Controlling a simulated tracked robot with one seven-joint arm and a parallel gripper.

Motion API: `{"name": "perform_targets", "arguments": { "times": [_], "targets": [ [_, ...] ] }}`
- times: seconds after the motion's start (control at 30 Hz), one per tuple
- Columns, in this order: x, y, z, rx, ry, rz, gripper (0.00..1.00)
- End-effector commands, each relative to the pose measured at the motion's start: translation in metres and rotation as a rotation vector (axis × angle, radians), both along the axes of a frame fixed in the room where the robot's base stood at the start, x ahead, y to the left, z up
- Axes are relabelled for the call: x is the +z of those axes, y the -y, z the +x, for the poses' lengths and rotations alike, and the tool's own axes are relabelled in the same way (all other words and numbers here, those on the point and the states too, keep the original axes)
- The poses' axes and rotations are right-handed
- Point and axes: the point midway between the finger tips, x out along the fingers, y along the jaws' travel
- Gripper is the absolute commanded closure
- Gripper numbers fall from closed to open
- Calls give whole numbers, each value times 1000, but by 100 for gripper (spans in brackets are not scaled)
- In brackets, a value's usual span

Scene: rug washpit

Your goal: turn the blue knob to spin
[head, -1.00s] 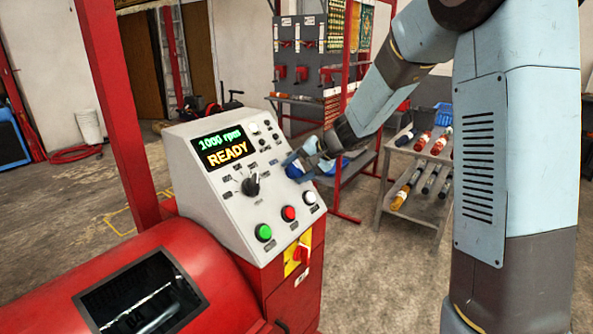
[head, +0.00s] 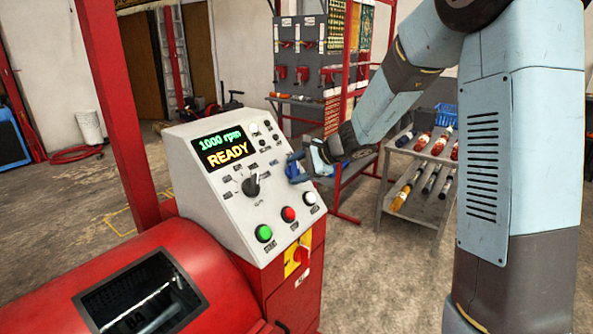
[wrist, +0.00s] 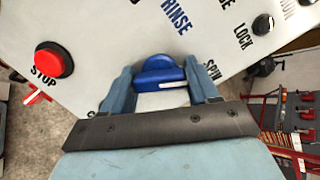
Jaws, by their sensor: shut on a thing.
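The blue knob (wrist: 158,72) sits on the sloped face of the grey control panel (wrist: 90,25), between the two fingers of my gripper (wrist: 160,82) in the wrist view. My gripper is shut on it, one finger on each side. The knob's white pointer line runs to the right, towards the SPIN label (wrist: 211,71). The RINSE label (wrist: 175,16) stands above the knob. In the head view my gripper (head: 303,167) is at the panel's right side and partly hides the knob. The display (head: 223,148) reads 1000 rpm, READY.
A red STOP button (wrist: 52,60) lies left of the knob in the wrist view. A black knob (head: 251,186) and a green button (head: 264,233) are on the panel. A shelf (head: 420,213) with bottles stands to the right.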

Motion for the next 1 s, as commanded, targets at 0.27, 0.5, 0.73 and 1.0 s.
{"name": "perform_targets", "arguments": {
  "times": [0.27, 0.5, 0.73, 1.0],
  "targets": [
    [-5, 1, -3, -31, -39, 19, 72],
    [-5, 1, -3, -33, -41, 21, 72],
    [-4, 0, -3, -32, -40, 21, 34],
    [-2, 0, -1, -32, -36, 23, 17]
  ]
}}
